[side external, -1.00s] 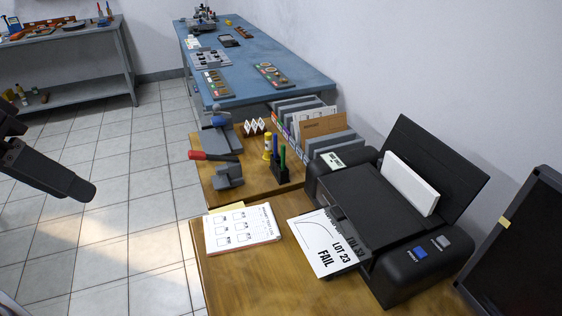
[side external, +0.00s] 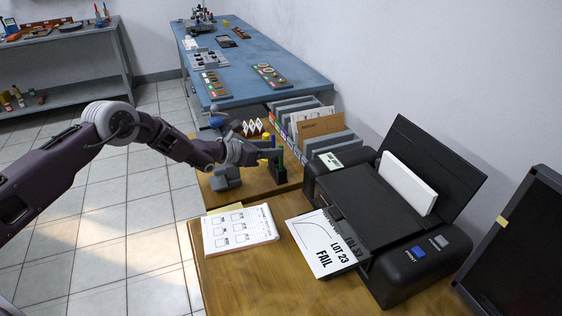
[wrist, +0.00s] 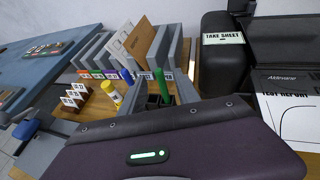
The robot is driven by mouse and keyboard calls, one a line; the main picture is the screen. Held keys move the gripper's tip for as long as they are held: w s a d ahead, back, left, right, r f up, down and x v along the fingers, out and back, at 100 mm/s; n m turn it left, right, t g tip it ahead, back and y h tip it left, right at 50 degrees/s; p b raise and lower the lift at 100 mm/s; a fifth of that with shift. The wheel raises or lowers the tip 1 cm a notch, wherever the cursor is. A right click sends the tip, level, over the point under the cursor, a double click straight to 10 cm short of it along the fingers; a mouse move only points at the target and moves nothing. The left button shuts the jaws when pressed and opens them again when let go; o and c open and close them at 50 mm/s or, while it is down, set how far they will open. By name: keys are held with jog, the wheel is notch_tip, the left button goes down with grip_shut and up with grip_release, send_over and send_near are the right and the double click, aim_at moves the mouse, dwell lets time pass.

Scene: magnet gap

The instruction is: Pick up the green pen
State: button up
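In the side view the green pen (side external: 281,157) shows just right of my gripper (side external: 262,152), and the holder (side external: 277,172) is partly hidden. In the wrist view the grey fingers of my gripper (wrist: 164,88) are apart, one to each side of the green pen as seen from there. I cannot tell whether the pen is fully between them in depth. Nothing is held.
The black printer (side external: 385,215) is to the right, and a checklist pad (side external: 240,229) lies in front on the wooden desk.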

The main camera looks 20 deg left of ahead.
aim_at(281, 146)
jog(key=x, duration=0.5)
jog(key=shift+f, duration=0.2)
jog(key=shift+c, duration=0.2)
grip_shut()
